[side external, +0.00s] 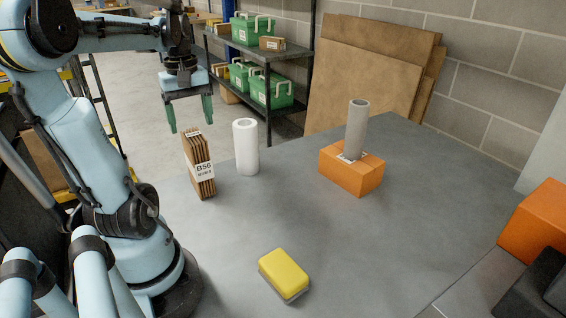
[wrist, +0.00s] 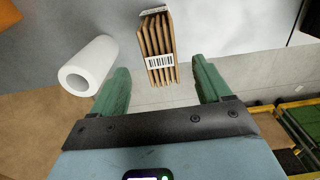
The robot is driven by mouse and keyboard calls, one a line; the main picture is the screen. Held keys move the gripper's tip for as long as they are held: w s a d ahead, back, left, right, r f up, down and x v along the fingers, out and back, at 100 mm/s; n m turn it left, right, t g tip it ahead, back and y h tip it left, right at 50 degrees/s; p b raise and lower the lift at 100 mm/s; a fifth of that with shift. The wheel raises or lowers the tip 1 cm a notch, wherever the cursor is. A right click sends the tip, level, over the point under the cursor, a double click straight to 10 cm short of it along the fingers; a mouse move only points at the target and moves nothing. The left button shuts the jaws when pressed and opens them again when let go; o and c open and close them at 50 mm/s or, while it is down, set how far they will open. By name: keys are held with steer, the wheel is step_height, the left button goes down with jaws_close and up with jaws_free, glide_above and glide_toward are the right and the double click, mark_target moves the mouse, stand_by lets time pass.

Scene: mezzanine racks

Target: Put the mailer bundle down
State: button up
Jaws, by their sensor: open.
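The mailer bundle (side external: 199,165) is a stack of brown cardboard mailers with a white label band reading B56. It stands upright on the grey table, near its back left edge. In the wrist view the bundle (wrist: 159,50) lies ahead of my gripper, between the lines of its fingers. My gripper (side external: 190,114) is open, with green fingers spread wide and nothing between them. It hangs above and behind the bundle, apart from it. The two fingers also show in the wrist view (wrist: 162,88).
A white roll (side external: 246,147) stands just right of the bundle. An orange block (side external: 352,174) with a grey tube (side external: 357,130) upright on it stands farther right. A yellow sponge (side external: 284,272) lies at the front. A shelf with green boxes (side external: 252,29) is behind. The table's middle is clear.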

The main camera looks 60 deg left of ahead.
step_height(320, 180, up, 5)
steer(key=shift+f, duration=0.2)
steer(key=shift+w+d, duration=0.2)
steer(key=shift+w, duration=0.05)
steer(key=w+d+f+m+t, duration=0.2)
steer(key=w+d+f+m, duration=0.1)
steer(key=d+m, duration=0.3)
steer(key=w+d+f+m+t, duration=0.2)
steer(key=w+d+m, duration=0.2)
steer(key=d, duration=0.6)
steer(key=w+d+f+m+t, duration=0.3)
steer(key=w+d+m, duration=0.1)
steer(key=d+m, duration=0.4)
steer(key=shift+w+d+f, duration=0.25)
steer(key=shift+d+f, duration=0.05)
steer(key=shift+d, duration=0.1)
